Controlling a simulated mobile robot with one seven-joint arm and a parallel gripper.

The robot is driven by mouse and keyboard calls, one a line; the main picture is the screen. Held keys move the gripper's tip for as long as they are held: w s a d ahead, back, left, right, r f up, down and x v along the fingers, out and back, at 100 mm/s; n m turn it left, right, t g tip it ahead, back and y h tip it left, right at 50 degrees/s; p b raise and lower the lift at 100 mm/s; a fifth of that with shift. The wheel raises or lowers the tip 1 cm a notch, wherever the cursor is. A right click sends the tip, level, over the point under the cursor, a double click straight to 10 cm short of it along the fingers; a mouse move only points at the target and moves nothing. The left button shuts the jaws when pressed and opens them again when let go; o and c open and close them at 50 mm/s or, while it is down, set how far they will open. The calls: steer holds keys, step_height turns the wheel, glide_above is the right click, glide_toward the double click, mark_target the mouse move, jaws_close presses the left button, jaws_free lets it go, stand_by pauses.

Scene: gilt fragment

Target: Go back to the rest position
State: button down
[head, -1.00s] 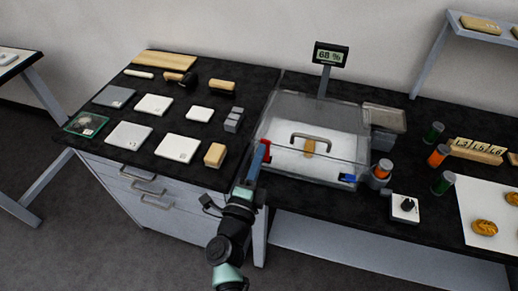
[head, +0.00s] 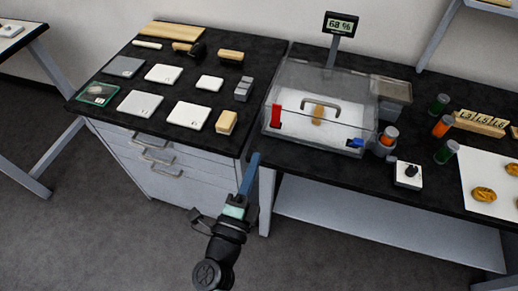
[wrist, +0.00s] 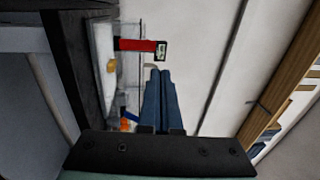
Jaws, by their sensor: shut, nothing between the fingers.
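My gripper (head: 254,160) is shut and empty, its blue fingers pointing up in front of the bench edge, below the gap between the drawer cabinet and the clear box. In the wrist view the blue fingers (wrist: 158,75) lie side by side. The clear box (head: 350,143) has a grey handle on its lid, a red latch (head: 276,116) standing upright at left and a blue latch (head: 355,143) at right. A small tan block (head: 318,115) shows in the box. The red latch also shows in the wrist view (wrist: 135,45), apart from the fingers.
White and grey tiles (head: 188,115), brushes and wooden blocks lie on the black-topped drawer cabinet (head: 170,165). A humidity display (head: 341,24) reads 68 %. Bottles, a knob box (head: 408,175) and a white sheet with gilt pieces lie at right. The floor in front is clear.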

steer(key=shift+s, duration=0.25)
steer(key=shift+a, duration=0.1)
stand_by(0.3)
